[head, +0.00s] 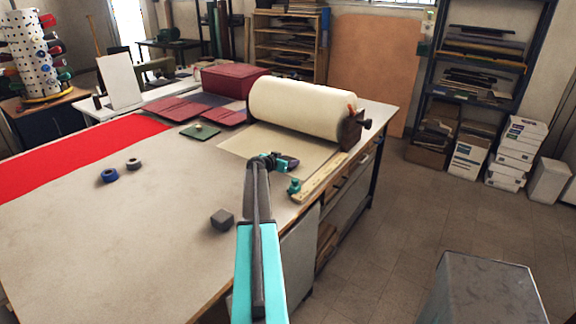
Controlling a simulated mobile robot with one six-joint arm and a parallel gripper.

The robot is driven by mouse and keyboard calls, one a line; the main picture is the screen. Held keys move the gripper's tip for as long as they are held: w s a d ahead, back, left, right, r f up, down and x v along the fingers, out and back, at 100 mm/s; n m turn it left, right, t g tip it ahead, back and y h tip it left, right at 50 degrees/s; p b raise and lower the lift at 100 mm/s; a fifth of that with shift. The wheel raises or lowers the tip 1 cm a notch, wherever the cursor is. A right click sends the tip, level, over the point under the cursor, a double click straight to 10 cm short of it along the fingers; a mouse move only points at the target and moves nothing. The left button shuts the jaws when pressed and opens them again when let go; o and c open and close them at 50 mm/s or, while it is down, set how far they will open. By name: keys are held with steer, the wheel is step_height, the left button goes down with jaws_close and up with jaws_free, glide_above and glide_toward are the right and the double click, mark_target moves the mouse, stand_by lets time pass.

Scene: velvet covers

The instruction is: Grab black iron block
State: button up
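The black iron block (222,220) shows as a small dark grey cube. It sits on the pale worktable top (130,245), left of my arm and close to it in the picture. My arm reaches up the middle of the picture over the table's right part. My gripper (288,163) is at its far end, beyond the block and to its right, near the cream paper sheet. The gripper is small and dark here, and its fingers cannot be made out. The block stands apart from the gripper.
A large cream roll (302,108) lies at the table's back right. A wooden ruler (322,178) and a teal item (294,187) lie near the right edge. Blue tape (109,175), a grey ring (133,163) and red cloth (70,155) lie left. Table around the block is clear.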

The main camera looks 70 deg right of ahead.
jaws_close()
steer(key=shift+r, duration=0.1)
steer(key=shift+r, duration=0.15)
steer(key=shift+r+b, duration=1.65)
steer(key=shift+r, duration=3.2)
